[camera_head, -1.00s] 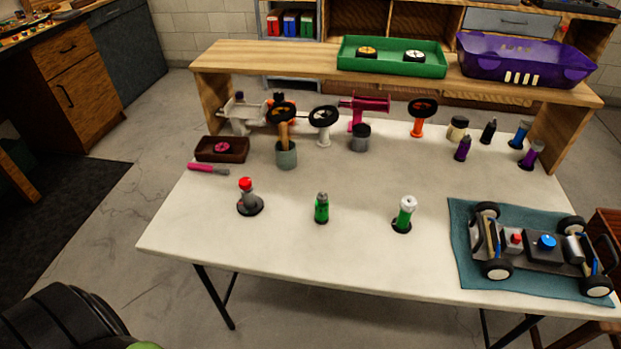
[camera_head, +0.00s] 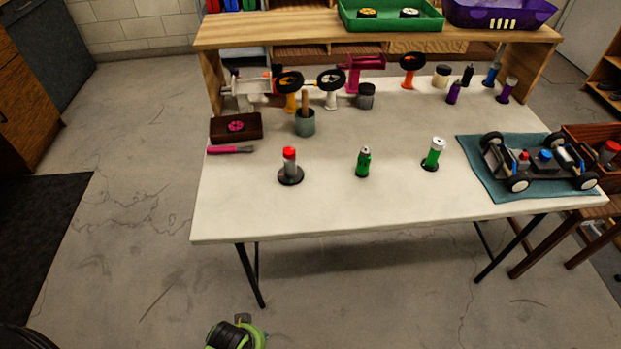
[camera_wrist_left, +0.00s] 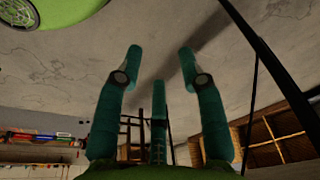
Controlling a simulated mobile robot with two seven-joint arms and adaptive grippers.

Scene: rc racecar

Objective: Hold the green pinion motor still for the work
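A small green cylinder with a grey top (camera_head: 363,162) stands upright near the middle front of the white table; it looks like the green pinion motor. A second green cylinder with a white cap (camera_head: 434,154) stands on a dark base to its right. I cannot be sure which is the motor. My left gripper (camera_wrist_left: 160,60) shows teal fingers spread apart with nothing between them in the left wrist view. It is away from both cylinders. A green and black part of my arm (camera_head: 238,333) shows below the table in the head view. My right gripper is not in view.
The white table (camera_head: 330,215) has a clear front strip. A red-topped grey piece (camera_head: 290,167) stands left of the green cylinders. An RC car (camera_head: 540,165) sits on a teal mat (camera_head: 474,164) at right. Wheels on stands and a wooden shelf (camera_head: 300,30) line the back.

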